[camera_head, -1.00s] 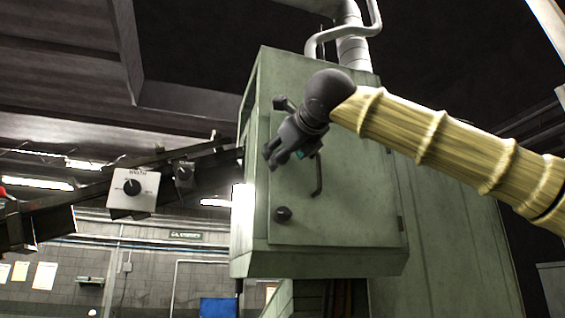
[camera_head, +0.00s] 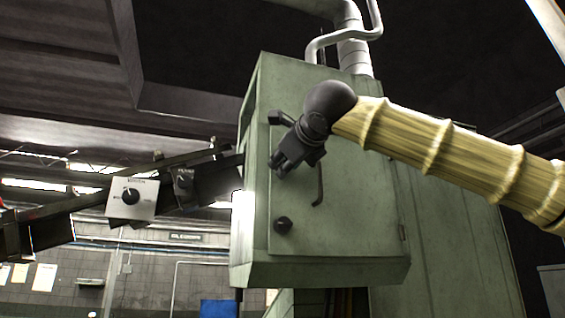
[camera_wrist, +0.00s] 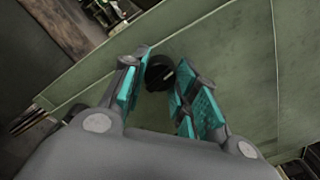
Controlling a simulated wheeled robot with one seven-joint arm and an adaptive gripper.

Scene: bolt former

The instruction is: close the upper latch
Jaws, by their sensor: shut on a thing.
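The pale green cabinet door (camera_head: 355,235) carries a dark upper latch (camera_head: 277,117) near its top left. The latch stands out sideways, partly beside my gripper. A dark round lower latch (camera_head: 283,225) sits at the door's lower left. My gripper (camera_head: 279,167) points down and left in front of the door, between the two latches in the head view. In the wrist view its teal-padded fingers (camera_wrist: 157,88) stand either side of a dark knob (camera_wrist: 160,72), shut on it. I cannot tell from the picture which latch this knob is.
A bent dark door handle (camera_head: 320,185) is just right of my gripper. A grey box with a dial (camera_head: 131,198) hangs from a dark beam at left. A pale pipe (camera_head: 352,50) rises above the cabinet.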

